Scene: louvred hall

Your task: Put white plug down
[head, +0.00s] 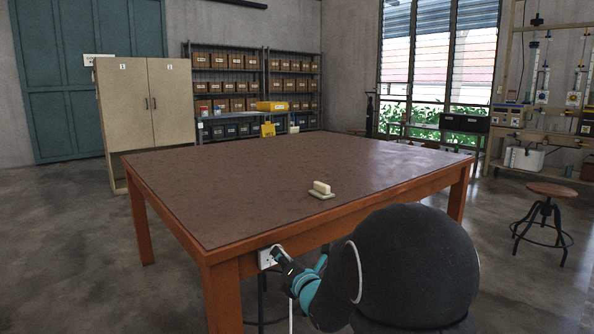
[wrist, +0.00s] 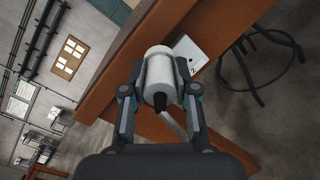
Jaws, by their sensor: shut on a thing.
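The white plug (wrist: 158,72) is between the two fingers of my gripper (wrist: 159,78), with a dark cable end facing the wrist camera. My gripper (head: 281,255) is shut on it beside the table's front apron. A white socket plate (head: 266,259) is fixed on that apron near the front left corner. It also shows just beyond the plug in the wrist view (wrist: 190,52). I cannot tell whether the plug sits in the socket or is apart from it. In the head view the fingers mostly hide the plug.
The brown-topped table (head: 240,180) has wide free room. A cream block on a small flat base (head: 321,189) stands near its front edge. A round stool (head: 546,200) is at the right. A wooden cabinet (head: 150,105) and shelves of boxes (head: 235,85) stand behind.

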